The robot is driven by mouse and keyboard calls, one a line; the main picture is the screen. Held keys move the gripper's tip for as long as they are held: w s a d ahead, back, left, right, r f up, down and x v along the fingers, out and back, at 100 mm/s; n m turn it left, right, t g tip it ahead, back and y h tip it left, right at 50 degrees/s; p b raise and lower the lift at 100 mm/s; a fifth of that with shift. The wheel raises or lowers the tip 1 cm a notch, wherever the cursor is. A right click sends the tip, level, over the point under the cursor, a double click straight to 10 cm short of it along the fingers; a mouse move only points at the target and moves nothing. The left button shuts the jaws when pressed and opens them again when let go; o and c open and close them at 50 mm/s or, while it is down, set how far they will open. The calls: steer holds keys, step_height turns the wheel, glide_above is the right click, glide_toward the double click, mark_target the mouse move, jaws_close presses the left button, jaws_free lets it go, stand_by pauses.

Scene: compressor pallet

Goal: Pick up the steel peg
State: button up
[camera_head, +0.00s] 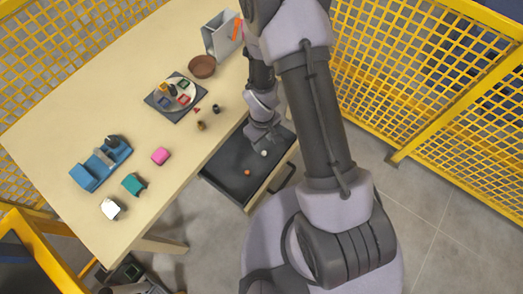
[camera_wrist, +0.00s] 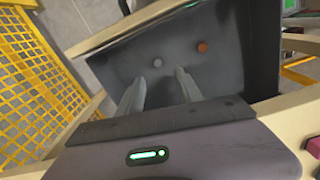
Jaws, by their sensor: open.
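The steel peg is the small grey round piece (camera_head: 264,153) in the open dark drawer (camera_head: 225,170). In the wrist view the grey peg (camera_wrist: 157,63) shows end-on, slightly beyond and between my two fingertips. My gripper (camera_head: 266,136) is over the drawer, fingers pointing down into it. In the wrist view my gripper (camera_wrist: 161,77) has its fingers apart with nothing between them. How far the fingertips are above the peg I cannot tell.
A copper-coloured peg (camera_wrist: 202,47) lies close by in the drawer, and in the head view (camera_head: 248,172). The drawer walls surround both. The table (camera_head: 165,60) holds a round tray with blocks, a bowl and a blue fixture (camera_head: 100,163). Yellow mesh fences (camera_head: 430,90) stand around.

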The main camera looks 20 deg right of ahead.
mark_target(264, 153)
steer(key=f+b, duration=0.2)
steer(key=f, duration=0.1)
steer(key=f+b, duration=0.2)
steer(key=f, duration=0.1)
steer(key=f+b, duration=0.2)
steer(key=f, duration=0.1)
steer(key=shift+d+f, duration=0.25)
steer(key=shift+r, duration=0.25)
steer(key=shift+c, duration=0.2)
steer(key=shift+p, duration=0.3)
jaws_close()
